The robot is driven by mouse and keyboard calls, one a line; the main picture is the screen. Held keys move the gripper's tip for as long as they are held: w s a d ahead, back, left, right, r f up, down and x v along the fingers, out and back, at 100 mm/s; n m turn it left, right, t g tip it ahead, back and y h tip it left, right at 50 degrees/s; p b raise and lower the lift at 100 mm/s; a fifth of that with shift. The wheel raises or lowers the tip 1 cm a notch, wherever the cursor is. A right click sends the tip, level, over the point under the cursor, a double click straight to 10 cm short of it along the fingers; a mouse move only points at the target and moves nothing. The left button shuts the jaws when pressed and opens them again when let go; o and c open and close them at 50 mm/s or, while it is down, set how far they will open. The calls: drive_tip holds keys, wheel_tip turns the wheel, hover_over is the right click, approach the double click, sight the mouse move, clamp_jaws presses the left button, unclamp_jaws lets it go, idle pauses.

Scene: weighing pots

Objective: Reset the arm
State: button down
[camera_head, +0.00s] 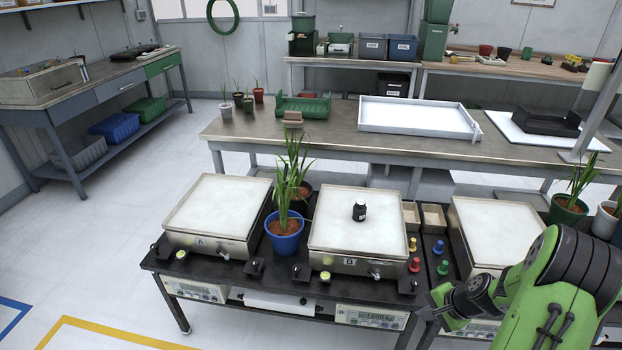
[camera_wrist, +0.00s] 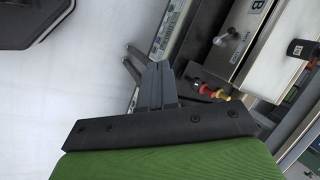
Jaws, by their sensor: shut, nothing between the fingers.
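My green and black arm reaches in from the lower right in the head view. My gripper (camera_wrist: 152,68) shows in the wrist view with its grey fingers together and nothing between them. It is over the front edge of the black table, near scale B (camera_head: 359,232).
Scale A (camera_head: 217,213) is at the left, with an empty top. A blue pot (camera_head: 284,240) with a plant stands between the scales. Coloured knobs (camera_head: 413,264) and small trays (camera_head: 432,218) sit right of scale B. The floor at left is clear.

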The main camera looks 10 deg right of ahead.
drive_tip(key=s+a+r+n+h, duration=0.1)
drive_tip(key=s+a+r+n, duration=0.1)
drive_tip(key=a+r+n, duration=0.5)
drive_tip(key=s+a+r+n+h, duration=0.15)
drive_tip(key=a+r, duration=0.35)
drive_tip(key=r, duration=0.7)
drive_tip(key=s+a+r+n+t, duration=0.1)
drive_tip(key=s+a+r+n, duration=0.25)
drive_tip(key=s, duration=0.45)
drive_tip(key=s+a+r+n, duration=0.2)
drive_tip(key=s+a+r, duration=0.25)
drive_tip(key=s, duration=0.45)
wheel_tip(320, 180, up, 16)
drive_tip(key=p, duration=1.6)
drive_tip(key=shift+w+d, duration=0.2)
drive_tip(key=shift+d, duration=0.1)
drive_tip(key=shift+f, duration=0.1)
